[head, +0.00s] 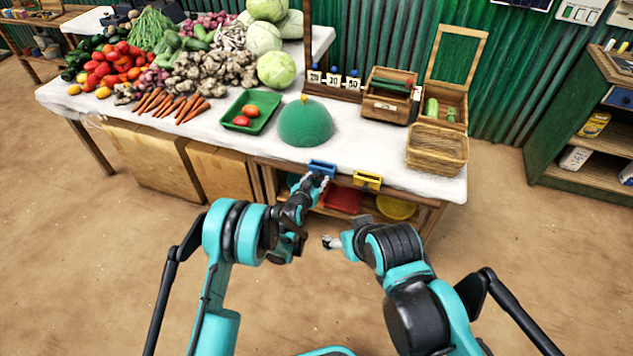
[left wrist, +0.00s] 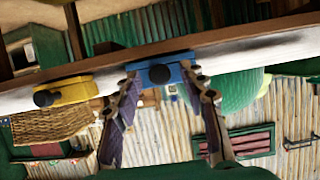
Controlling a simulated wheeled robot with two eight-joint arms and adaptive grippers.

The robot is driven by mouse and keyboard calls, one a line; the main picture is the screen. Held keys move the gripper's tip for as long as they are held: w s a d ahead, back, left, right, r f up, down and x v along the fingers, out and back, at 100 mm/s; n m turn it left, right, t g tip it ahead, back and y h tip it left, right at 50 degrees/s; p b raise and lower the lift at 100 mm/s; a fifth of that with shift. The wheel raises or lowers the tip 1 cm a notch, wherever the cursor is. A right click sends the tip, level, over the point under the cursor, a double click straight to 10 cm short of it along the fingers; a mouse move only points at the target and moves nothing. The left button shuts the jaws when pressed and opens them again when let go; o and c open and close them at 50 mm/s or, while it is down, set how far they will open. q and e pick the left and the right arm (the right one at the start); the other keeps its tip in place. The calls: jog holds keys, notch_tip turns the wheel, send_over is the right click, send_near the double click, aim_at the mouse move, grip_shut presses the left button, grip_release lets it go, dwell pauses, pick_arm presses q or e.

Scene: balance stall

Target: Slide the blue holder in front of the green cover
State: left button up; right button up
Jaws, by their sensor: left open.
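The blue holder (head: 321,168) sits on the table's front edge, slightly right of the middle of the green cover (head: 305,124). The green cover is a dome with a small knob, standing on the white tabletop. My left gripper (head: 316,180) is at the blue holder, its fingers partly hiding it. In the left wrist view my open left gripper (left wrist: 162,82) has one finger on each side of the blue holder (left wrist: 160,72); I cannot tell whether they touch it. The green cover (left wrist: 245,92) shows behind. My right gripper (head: 330,242) is low, in front of the table, away from both.
A yellow holder (head: 367,180) sits on the same edge to the right. A green tray (head: 249,112) with tomatoes is left of the cover. A wicker basket (head: 437,149) and wooden boxes stand at right. Vegetables fill the left side of the table.

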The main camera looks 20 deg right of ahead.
pick_arm(q)
jog(key=shift+w, duration=0.1)
grip_shut()
jog(key=w+a, duration=0.7)
jog(key=a, duration=0.3)
jog(key=shift+a, duration=0.25)
grip_release()
